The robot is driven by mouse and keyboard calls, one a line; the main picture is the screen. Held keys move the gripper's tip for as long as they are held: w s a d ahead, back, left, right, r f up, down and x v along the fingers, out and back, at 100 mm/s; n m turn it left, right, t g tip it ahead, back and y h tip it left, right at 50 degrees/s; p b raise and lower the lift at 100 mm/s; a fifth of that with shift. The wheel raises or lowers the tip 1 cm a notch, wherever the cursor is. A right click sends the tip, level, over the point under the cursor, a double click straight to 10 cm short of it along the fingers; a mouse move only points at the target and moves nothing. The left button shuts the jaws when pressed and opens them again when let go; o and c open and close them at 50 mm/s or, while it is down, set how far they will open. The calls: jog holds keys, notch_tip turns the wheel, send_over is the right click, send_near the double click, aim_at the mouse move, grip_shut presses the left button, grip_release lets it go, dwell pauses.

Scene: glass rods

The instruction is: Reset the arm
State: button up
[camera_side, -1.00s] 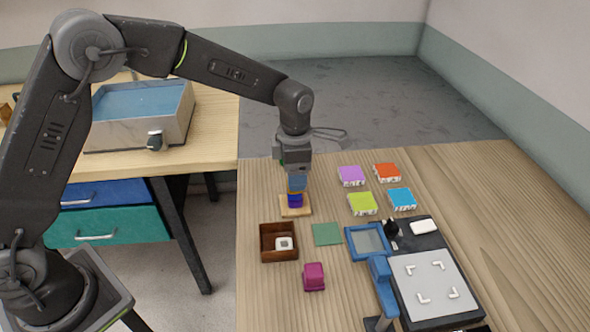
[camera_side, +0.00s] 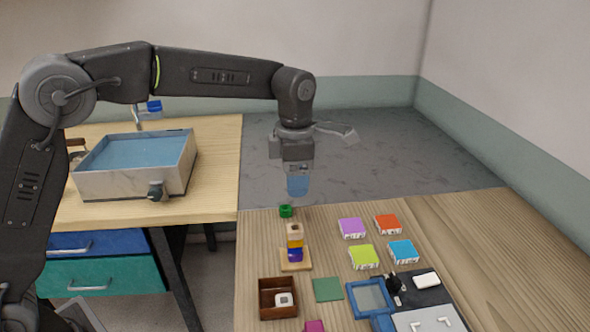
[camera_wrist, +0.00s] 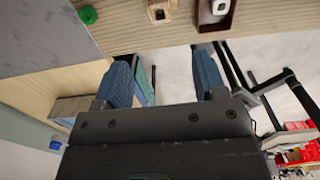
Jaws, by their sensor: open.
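My gripper (camera_side: 298,190) is open and empty. It hangs in the air above a small stack (camera_side: 295,243), clear of it. The stack has a wooden base, a blue piece, a yellow-orange piece and a pale top piece. In the wrist view my two blue fingertips (camera_wrist: 165,78) are spread apart with nothing between them. The stack (camera_wrist: 158,10) shows there at the top edge, partly cut off.
A green ring (camera_side: 285,211) lies behind the stack. A brown box (camera_side: 278,312) with a white piece inside stands in front. Several coloured blocks (camera_side: 363,256), a green square (camera_side: 327,289) and a blue-framed device (camera_side: 370,297) are to the right. A tray (camera_side: 130,180) is on the left bench.

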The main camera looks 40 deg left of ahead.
jog(key=s+a+r+m+t, duration=0.1)
jog(key=s+a+r+m, duration=0.25)
jog(key=s+m, duration=0.25)
jog(key=s+a+r+m+t, duration=0.2)
jog(key=s+r+m, duration=0.2)
jog(key=s+m, duration=0.2)
jog(key=s+a+f+m+t, duration=0.1)
jog(key=s+a+f+m, duration=0.1)
jog(key=s+m, duration=0.5)
jog(key=s+a+f+m+t, duration=0.1)
jog(key=s+a+f+m, duration=0.1)
jog(key=s+m, duration=0.6)
jog(key=shift+a+f+t, duration=0.2)
jog(key=shift+a+t, duration=0.1)
